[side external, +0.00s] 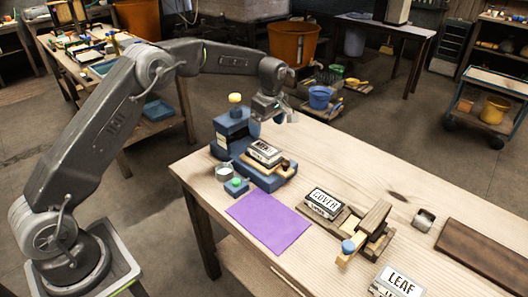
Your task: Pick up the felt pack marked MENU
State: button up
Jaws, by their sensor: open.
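The felt pack marked MENU (264,151) is a small white block with dark lettering. Its lettering is small, but it appears to read MENU. It lies on a low blue stand (262,176) at the left end of the pale wooden table, with small wooden pieces beside it. My gripper (272,119) hangs above and slightly behind the pack, apart from it. It is open, with nothing visible between its fingers.
A taller blue block (232,128) with a yellow knob stands left of the pack. A small metal cup (222,174) is close by. A purple sheet (268,222) lies in front. COVER (324,203) and LEAF (396,282) packs lie further right. The table's back middle is bare.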

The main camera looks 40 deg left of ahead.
aim_at(264, 148)
jog(key=f, duration=0.9)
jog(key=shift+s+a+f, duration=0.2)
jog(key=shift+s+a, duration=0.05)
jog(key=shift+a, duration=0.15)
jog(key=c, duration=1.1)
jog(key=shift+o, duration=0.2)
jog(key=shift+r, duration=0.1)
